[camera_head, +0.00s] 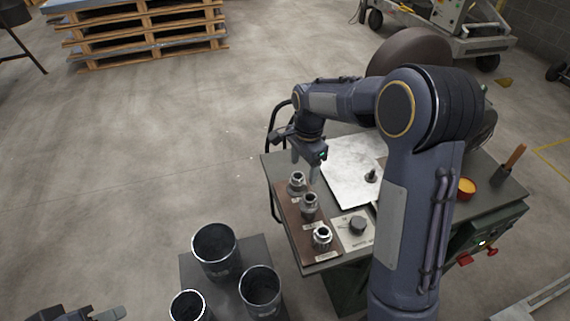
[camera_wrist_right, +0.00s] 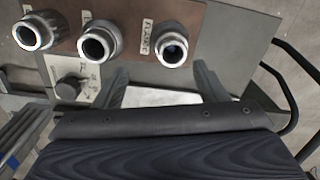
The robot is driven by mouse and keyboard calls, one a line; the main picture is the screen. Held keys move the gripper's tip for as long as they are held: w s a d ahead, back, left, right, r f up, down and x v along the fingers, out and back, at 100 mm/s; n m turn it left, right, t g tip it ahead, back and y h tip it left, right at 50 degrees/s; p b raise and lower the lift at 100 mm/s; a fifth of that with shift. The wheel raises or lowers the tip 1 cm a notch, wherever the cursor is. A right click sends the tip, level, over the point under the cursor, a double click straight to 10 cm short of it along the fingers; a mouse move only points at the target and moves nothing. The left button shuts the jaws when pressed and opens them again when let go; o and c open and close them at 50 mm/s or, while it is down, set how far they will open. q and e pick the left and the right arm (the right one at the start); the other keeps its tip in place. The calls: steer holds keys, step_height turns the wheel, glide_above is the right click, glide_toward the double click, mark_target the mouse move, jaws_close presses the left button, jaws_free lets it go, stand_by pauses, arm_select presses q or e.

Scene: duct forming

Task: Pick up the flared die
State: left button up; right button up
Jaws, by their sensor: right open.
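Three metal dies stand in a row on a brown board (camera_head: 292,218) at the table's left edge. The flared die (camera_head: 296,183) appears to be the farthest in the head view; in the right wrist view it is the rightmost (camera_wrist_right: 172,47), beside a label that seems to read "FLARED". The middle die (camera_head: 309,205) and the near die (camera_head: 322,237) follow. My right gripper (camera_head: 304,165) is open and empty, pointing down above and just beyond the flared die, not touching it. My left gripper (camera_head: 105,314) shows only partly at the bottom left edge.
A black knob (camera_head: 357,225) on a plate and a metal sheet (camera_head: 345,175) lie right of the board. Dark open cylinders (camera_head: 215,252) stand on a grey stand (camera_head: 253,247) at the front. An orange-filled bowl (camera_head: 466,188) is at the table's right.

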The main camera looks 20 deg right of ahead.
mark_target(297, 181)
steer(key=shift+w+a+f+m, duration=0.3)
steer(key=shift+w+f, duration=0.25)
steer(key=shift+w, duration=0.2)
steer(key=f, duration=0.7)
steer(key=shift+w+a+f, duration=0.1)
steer(key=shift+a, duration=0.15)
steer(key=c, duration=1.4)
